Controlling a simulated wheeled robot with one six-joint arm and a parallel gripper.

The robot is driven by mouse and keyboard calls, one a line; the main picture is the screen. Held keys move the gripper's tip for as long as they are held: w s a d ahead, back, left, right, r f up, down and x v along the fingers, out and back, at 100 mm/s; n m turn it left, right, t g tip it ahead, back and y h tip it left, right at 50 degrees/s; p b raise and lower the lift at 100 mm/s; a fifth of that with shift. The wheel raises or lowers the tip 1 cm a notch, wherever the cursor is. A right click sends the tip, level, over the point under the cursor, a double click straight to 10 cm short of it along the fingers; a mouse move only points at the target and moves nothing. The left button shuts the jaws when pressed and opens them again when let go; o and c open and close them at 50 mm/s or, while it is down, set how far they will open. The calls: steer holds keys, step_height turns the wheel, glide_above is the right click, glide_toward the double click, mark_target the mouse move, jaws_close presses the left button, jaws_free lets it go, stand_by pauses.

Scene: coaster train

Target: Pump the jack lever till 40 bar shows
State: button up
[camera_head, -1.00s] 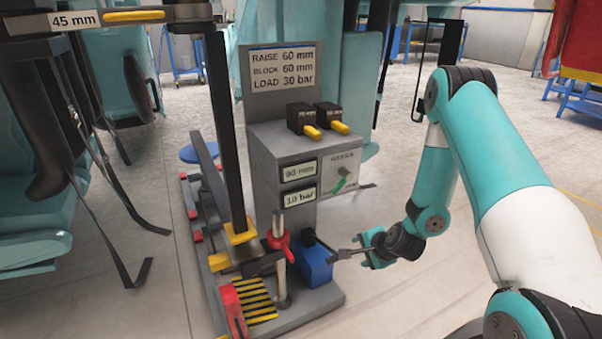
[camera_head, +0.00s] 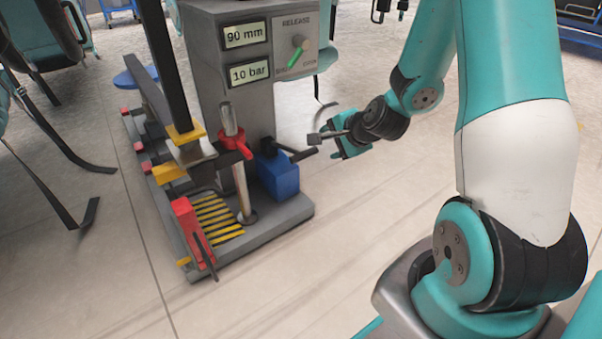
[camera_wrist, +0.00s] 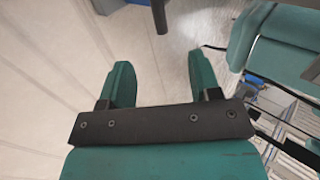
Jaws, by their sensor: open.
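The jack's blue pump body (camera_head: 279,176) stands on the grey base. A short black lever (camera_head: 303,155) sticks out from its top to the right. A dark rod end, which looks like the lever's tip, shows at the top of the wrist view (camera_wrist: 159,17). My gripper (camera_head: 340,146) is open and empty to the right of the lever. In the wrist view its two teal fingers (camera_wrist: 158,64) stand apart, and the rod end lies beyond their tips, roughly between them. The pressure display (camera_head: 249,72) reads 10 bar; the display above it (camera_head: 246,35) reads 90 mm.
A red collar (camera_head: 232,143) is on the metal post, left of the pump. A red block (camera_head: 190,227) stands by the striped plate (camera_head: 217,218). The floor in front is clear.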

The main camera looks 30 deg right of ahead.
mark_target(304, 154)
steer(key=b+x, duration=0.8)
steer(key=x, duration=0.8)
steer(key=shift+f+b, duration=0.3)
steer(key=shift+w+f, duration=0.2)
steer(key=shift+w, duration=0.2)
jaws_close()
steer(key=shift+s+f, duration=0.35)
steer(key=shift+f, duration=0.55)
jaws_free()
